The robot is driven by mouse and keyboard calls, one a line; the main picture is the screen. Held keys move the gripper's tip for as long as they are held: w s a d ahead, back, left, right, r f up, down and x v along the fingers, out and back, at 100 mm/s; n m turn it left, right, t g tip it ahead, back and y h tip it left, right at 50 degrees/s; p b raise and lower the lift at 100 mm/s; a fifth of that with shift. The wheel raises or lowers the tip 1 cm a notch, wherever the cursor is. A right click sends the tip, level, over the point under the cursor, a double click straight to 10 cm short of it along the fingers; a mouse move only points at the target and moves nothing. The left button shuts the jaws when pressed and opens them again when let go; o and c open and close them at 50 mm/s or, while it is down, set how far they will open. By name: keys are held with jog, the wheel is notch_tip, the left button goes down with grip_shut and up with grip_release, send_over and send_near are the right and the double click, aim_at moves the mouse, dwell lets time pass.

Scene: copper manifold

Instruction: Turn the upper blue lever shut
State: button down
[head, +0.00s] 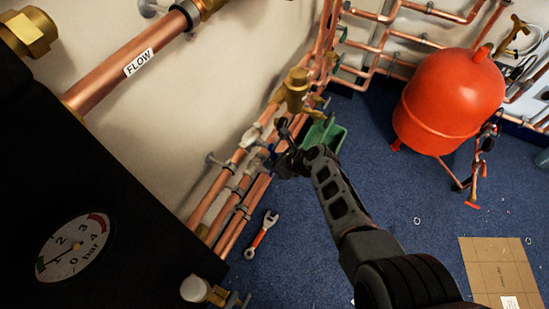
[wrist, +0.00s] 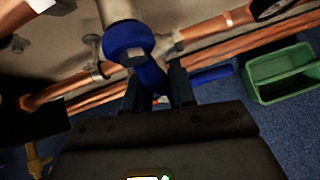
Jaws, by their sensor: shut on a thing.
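The upper blue lever (wrist: 128,40) is large and near in the wrist view, with a round hub and nut on its valve. Its handle slants down to the right between the fingers of my gripper (wrist: 156,92), which is shut on it. The handle's tip is partly hidden by my gripper. A second blue lever (wrist: 211,75) shows behind and to the right, apart from my fingers. In the head view my gripper (head: 283,158) is at the copper pipes along the wall, and it covers most of the blue levers there.
A green tray (wrist: 280,72) stands on the blue floor right of my gripper. A brass valve (head: 295,88) sits on the pipes just above it. A wrench (head: 262,234) and cardboard (head: 498,262) lie on the floor. A red tank (head: 449,100) stands at the right.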

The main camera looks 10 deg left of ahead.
jog(key=shift+s+a+f, duration=0.1)
jog(key=shift+s+f, duration=0.1)
jog(key=shift+s, duration=0.1)
jog(key=c, duration=1)
grip_release()
jog(key=shift+c, duration=0.2)
jog(key=shift+r, duration=0.1)
jog(key=shift+r, duration=0.25)
jog(key=p+v, duration=0.5)
jog(key=v, duration=0.2)
jog(key=shift+d, duration=0.25)
